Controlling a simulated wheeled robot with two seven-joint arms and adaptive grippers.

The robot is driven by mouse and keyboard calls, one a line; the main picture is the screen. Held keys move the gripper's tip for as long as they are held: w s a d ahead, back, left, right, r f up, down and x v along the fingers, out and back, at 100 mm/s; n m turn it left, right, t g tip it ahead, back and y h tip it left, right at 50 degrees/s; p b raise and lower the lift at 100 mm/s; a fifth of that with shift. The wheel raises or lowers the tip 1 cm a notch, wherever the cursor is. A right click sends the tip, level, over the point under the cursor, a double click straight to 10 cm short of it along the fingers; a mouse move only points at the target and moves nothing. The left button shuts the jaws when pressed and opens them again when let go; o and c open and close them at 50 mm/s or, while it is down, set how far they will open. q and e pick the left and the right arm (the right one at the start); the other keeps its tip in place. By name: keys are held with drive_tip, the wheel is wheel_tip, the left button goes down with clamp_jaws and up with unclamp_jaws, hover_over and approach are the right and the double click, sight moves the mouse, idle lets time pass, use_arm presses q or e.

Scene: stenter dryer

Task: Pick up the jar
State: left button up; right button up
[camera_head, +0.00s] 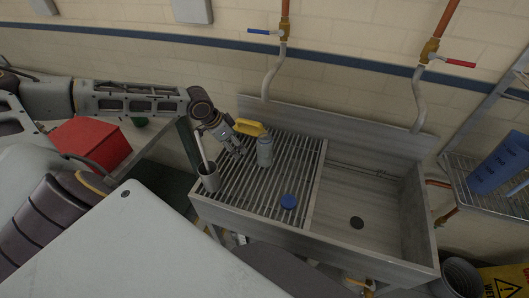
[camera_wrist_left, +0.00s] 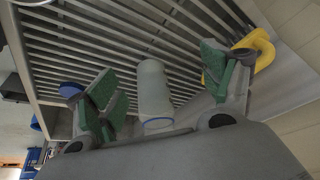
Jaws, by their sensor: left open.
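The pale grey jar (camera_head: 264,152) stands on the slatted drain rack (camera_head: 245,188), left of the sink basin. In the left wrist view the jar (camera_wrist_left: 153,88) shows between the two green-padded fingers, with a thin blue ring at its near end. My left gripper (camera_head: 236,146) is open, just left of the jar in the head view. In the left wrist view a gap shows between each finger of the gripper (camera_wrist_left: 162,84) and the jar. My right gripper is not in view.
A yellow object (camera_head: 248,127) lies close behind the jar. A blue round lid (camera_head: 288,201) lies on the rack in front. A grey cup (camera_head: 210,180) with a pale stick stands at the rack's left. The basin (camera_head: 345,200) is empty. A red box (camera_head: 92,143) sits far left.

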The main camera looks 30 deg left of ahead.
sight(258, 142)
use_arm(q)
drive_tip(key=shift+s+d+r, duration=0.25)
drive_tip(key=shift+s+d, duration=0.75)
drive_tip(key=shift+s, duration=0.05)
drive_tip(key=shift+w+d, duration=0.1)
drive_tip(key=shift+w, duration=0.05)
drive_tip(key=shift+w+d+p, duration=0.15)
drive_tip(key=shift+w+d, duration=0.55)
drive_tip(key=shift+w, duration=0.45)
drive_tip(key=shift+w+d+p, duration=0.1)
drive_tip(key=shift+w+d, duration=0.6)
drive_tip(key=shift+w, duration=0.45)
drive_tip(key=shift+w+d+p, duration=0.15)
drive_tip(key=shift+w+d, duration=0.55)
drive_tip(key=shift+w, duration=0.45)
drive_tip(key=shift+w+d+p, duration=0.2)
drive_tip(key=shift+w+d, duration=0.3)
drive_tip(key=shift+w, duration=0.3)
drive_tip(key=shift+w+d+p, duration=0.15)
drive_tip(key=shift+w+d, duration=0.35)
drive_tip(key=shift+w, duration=0.3)
drive_tip(key=shift+p+x, duration=0.3)
drive_tip(key=shift+x, duration=1.2)
drive_tip(key=shift+s, duration=0.1)
